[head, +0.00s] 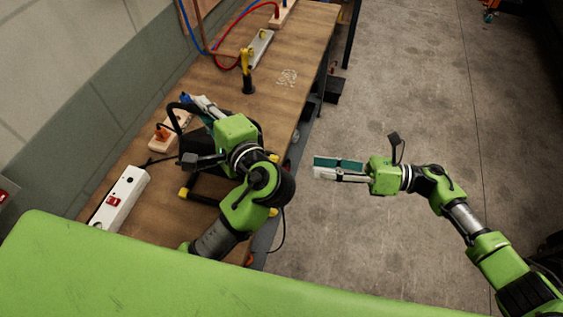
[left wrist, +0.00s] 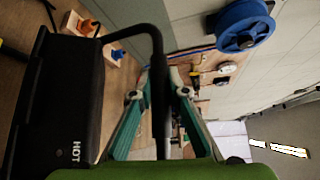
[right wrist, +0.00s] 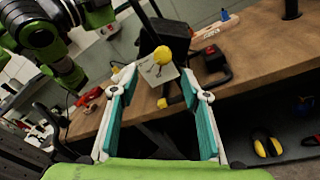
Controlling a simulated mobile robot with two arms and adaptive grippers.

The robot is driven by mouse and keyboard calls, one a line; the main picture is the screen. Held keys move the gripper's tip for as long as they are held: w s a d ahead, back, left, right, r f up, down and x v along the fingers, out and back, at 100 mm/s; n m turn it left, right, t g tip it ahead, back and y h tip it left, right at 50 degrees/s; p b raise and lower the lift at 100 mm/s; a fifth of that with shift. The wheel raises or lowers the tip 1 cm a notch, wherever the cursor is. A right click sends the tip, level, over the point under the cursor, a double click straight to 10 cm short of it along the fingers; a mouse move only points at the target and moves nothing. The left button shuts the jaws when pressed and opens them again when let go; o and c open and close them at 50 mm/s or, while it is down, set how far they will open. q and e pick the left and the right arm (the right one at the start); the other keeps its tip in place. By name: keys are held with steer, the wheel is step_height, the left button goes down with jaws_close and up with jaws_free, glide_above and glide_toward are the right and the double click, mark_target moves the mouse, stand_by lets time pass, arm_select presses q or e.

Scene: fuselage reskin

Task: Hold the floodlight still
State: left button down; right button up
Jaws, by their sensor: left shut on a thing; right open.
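The floodlight is a black lamp with a bar handle and a stand with yellow feet; it sits at the near part of the workbench. In the head view, my left arm hides much of it; its stand (head: 205,198) shows below the arm. In the left wrist view, its black housing (left wrist: 58,100) marked HOT fills the left side, and its handle passes between the fingers. My left gripper (head: 195,106) is shut on this handle. My right gripper (head: 316,168) is open and empty over the floor, right of the bench. In the right wrist view, the floodlight's stand (right wrist: 215,84) appears beyond its fingers.
The wooden workbench (head: 300,62) holds a white power strip (head: 122,198), an orange plug in a socket block (head: 160,135) and a yellow-and-black tool (head: 247,75). Yellow ear defenders (right wrist: 262,146) lie beneath the bench. The concrete floor (head: 410,80) right of the bench is mostly clear.

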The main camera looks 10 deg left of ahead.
steer(key=a+f+n+t, duration=0.1)
steer(key=a+n, duration=0.7)
steer(key=a, duration=0.2)
steer(key=shift+s+a+f+n, duration=0.25)
steer(key=shift+n, duration=0.05)
steer(key=shift+c, duration=0.4)
steer(key=c, duration=1)
